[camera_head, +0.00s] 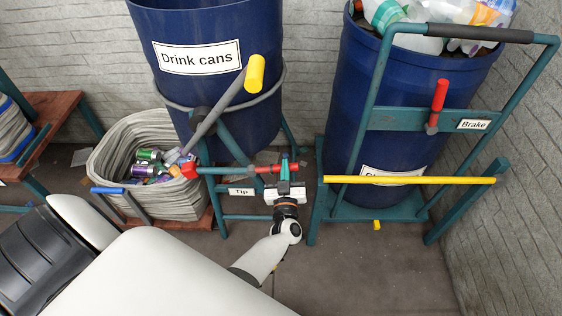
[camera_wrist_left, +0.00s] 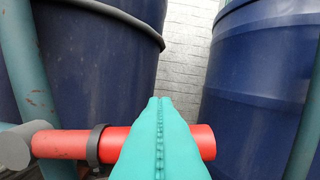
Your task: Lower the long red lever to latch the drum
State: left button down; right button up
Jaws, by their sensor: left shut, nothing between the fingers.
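A red lever (camera_head: 266,168) with a dark collar lies about level at the front of the left stand, near the "Tip" label (camera_head: 241,191). In the left wrist view the red bar (camera_wrist_left: 65,144) runs across the picture from a grey end piece on the left. My left gripper (camera_head: 284,168) is at the right part of this bar. Its teal fingers (camera_wrist_left: 160,125) are shut with nothing between them. They cover part of the bar; I cannot tell whether they touch it. The blue "Drink cans" drum (camera_head: 215,80) hangs tilted above. My right gripper is not in view.
A yellow-gripped grey lever (camera_head: 255,74) rises beside the drum. A grey bin (camera_head: 175,203) with cans stands at left. At right, another blue drum (camera_head: 345,115) of bottles sits behind a yellow bar (camera_head: 400,180) and a short red brake lever (camera_head: 439,96). Floor in front is clear.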

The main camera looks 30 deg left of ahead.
pick_arm(q)
jog(key=f+m, duration=0.3)
jog(key=f+m+h, duration=0.1)
jog(key=m, duration=0.1)
jog(key=shift+w+d+f+t, duration=0.2)
jog(key=shift+d+t, duration=0.1)
jog(key=shift+t, duration=0.1)
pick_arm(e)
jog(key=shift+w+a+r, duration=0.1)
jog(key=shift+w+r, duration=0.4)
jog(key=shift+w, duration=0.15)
pick_arm(q)
jog(key=shift+s+f, duration=0.1)
